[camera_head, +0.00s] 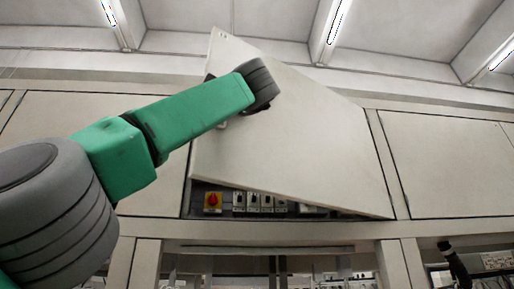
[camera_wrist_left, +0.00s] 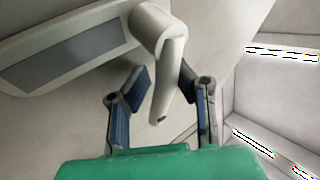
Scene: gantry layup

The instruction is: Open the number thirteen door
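The cabinet door (camera_head: 290,130) is a pale panel that stands partly open. Its left side is swung out toward me, and a dark gap shows below it. Small marks in its top left corner are too small to read surely. In the left wrist view the door's grey lever handle (camera_wrist_left: 172,62) sticks out beside a panel with a grey inset (camera_wrist_left: 65,58). My left gripper (camera_wrist_left: 162,80) is open, with one finger on each side of the lever and gaps visible. In the head view my left wrist hides the fingers. My right gripper is in neither view.
A shut door (camera_head: 450,165) is on the right. A dark object (camera_head: 455,265) stands low at the right. Ceiling lights (camera_head: 335,20) are above.

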